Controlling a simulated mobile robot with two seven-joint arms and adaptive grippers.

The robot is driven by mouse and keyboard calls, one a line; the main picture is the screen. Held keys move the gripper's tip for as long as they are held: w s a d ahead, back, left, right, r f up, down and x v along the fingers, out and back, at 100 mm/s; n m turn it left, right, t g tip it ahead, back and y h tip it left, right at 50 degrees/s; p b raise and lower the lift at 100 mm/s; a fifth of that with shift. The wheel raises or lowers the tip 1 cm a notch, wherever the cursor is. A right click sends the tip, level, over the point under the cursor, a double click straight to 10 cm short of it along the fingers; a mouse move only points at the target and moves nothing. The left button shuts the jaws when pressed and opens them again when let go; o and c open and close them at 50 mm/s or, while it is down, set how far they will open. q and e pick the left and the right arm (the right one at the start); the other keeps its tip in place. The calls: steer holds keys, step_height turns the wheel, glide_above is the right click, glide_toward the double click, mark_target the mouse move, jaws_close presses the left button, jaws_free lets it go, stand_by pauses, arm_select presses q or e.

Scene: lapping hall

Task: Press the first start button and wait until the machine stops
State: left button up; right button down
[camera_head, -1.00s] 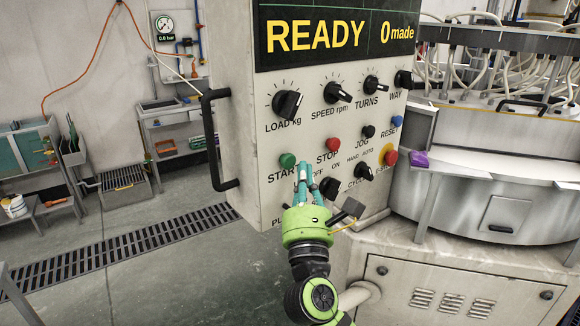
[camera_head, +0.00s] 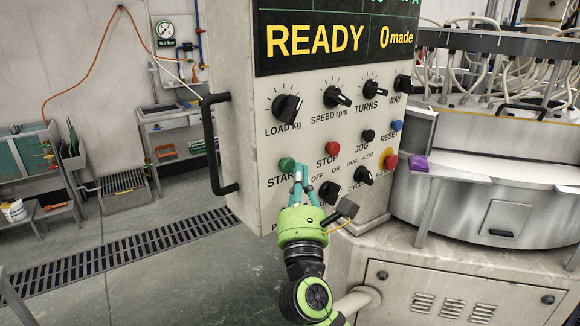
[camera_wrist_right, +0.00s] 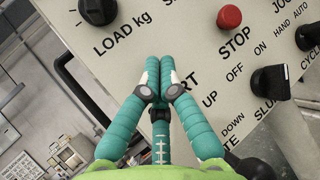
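The green start button (camera_head: 287,164) is on the machine's control panel (camera_head: 247,130), above the START label. The display (camera_head: 340,38) reads READY and 0 made. My right gripper (camera_head: 299,170) is just to the right of and below the button in the head view, its teal fingers pointing at the panel. In the wrist view the fingertips (camera_wrist_right: 158,68) are together with nothing between them, and they hide the button and part of its label. I cannot tell whether they touch the panel. My left gripper is not in view.
A red STOP button (camera_head: 333,149) is right of the start button. Black knobs (camera_head: 287,108) sit above, and a red emergency button (camera_head: 390,161) is farther right. A black handle (camera_head: 210,140) sticks out at the panel's left edge. A lapping machine (camera_head: 490,200) stands at right.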

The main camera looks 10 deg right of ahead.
steer(key=shift+w, duration=0.1)
stand_by(0.6)
steer(key=shift+w+a, duration=0.2)
steer(key=shift+w, duration=0.15)
steer(key=shift+w+a, duration=0.2)
steer(key=shift+w, duration=0.15)
stand_by(0.7)
stand_by(0.3)
steer(key=shift+s+d, duration=0.35)
steer(key=shift+s, duration=0.45)
steer(key=s, duration=0.1)
steer(key=s+d+p, duration=0.1)
steer(key=s, duration=0.1)
steer(key=s+d+p, duration=0.1)
steer(key=shift+s+d, duration=0.1)
steer(key=shift+s, duration=0.1)
